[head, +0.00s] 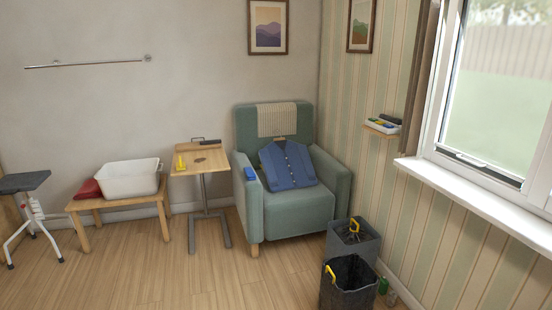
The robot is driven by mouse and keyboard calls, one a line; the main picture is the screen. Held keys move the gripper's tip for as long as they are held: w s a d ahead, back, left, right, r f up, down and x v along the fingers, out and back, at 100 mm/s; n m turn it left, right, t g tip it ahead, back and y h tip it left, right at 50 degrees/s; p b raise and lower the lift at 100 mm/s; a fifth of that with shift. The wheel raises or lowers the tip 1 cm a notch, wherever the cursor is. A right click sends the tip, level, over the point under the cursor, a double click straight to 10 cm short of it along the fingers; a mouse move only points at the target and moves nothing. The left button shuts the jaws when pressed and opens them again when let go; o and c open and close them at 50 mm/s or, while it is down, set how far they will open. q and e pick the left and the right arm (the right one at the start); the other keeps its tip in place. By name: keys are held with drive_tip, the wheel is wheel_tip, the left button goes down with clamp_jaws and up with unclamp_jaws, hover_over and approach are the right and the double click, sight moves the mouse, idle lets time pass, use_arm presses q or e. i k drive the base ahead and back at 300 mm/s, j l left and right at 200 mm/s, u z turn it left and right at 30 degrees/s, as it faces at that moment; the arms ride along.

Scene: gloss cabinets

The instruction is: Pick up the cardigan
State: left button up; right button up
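The cardigan (287,165) is blue, with a dark line down its front. It lies spread on the seat of a green armchair (310,204), leaning against the backrest. Its whole front shows and nothing covers it. Neither my left nor my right gripper is in the head view.
A wooden overbed table (190,162) with a yellow item stands left of the armchair. A white tub (130,178) and a red item sit on a low wooden bench (77,205). Two dark bins (347,285) stand before the chair's right side. The floor (185,275) in front is clear.

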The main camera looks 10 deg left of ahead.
sight(288, 164)
drive_tip(key=u, duration=1.35)
drive_tip(key=z, duration=0.5)
drive_tip(key=i, duration=3.9)
